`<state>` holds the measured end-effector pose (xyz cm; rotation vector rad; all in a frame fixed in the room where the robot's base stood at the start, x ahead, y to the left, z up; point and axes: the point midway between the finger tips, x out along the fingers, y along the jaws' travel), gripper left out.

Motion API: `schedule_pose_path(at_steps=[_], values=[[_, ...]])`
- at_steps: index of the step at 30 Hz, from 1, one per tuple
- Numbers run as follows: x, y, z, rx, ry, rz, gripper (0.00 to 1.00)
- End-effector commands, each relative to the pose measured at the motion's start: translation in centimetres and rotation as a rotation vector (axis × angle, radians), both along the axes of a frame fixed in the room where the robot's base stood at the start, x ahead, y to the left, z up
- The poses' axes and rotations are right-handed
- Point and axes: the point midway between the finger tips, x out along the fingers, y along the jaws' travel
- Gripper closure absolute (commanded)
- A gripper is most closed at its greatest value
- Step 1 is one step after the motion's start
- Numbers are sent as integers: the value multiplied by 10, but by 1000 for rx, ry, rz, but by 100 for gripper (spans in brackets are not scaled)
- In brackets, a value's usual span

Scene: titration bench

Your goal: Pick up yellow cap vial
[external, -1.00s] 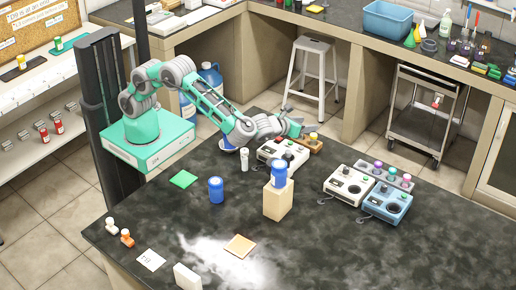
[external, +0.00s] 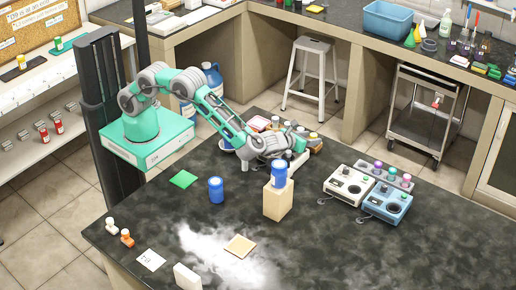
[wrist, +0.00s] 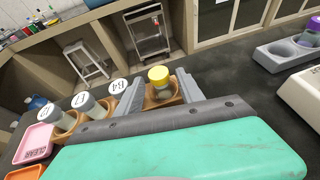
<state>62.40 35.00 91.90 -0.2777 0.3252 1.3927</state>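The yellow cap vial (wrist: 159,76) stands upright in a slot of the wooden rack (wrist: 160,102) in the wrist view. Its yellow cap faces me, and its lower body is partly hidden in the rack. My gripper (wrist: 160,88) is open, with one grey finger on the left of the vial and one on the right. Gaps show between the fingers and the vial, and whether the tips are level with it is hard to tell. In the external view the yellow cap vial (external: 313,136) shows small behind my gripper (external: 300,157), whose fingers are unclear there.
White-labelled vials (wrist: 88,104) stand in the rack to the left, with a pink tray (wrist: 35,142) beside them. In the external view, a blue-capped bottle on a wooden block (external: 278,200) stands close in front of my gripper. Instruments (external: 349,186) stand to the right.

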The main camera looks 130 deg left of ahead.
Motion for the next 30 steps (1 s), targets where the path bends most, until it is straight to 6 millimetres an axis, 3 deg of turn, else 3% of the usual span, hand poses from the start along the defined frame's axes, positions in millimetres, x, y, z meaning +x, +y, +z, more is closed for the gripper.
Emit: schedule_pose_path(at_steps=[16, 30], values=[[0, 0, 0, 0, 0, 0, 100], [0, 0, 4, 1, -2, 1, 100]])
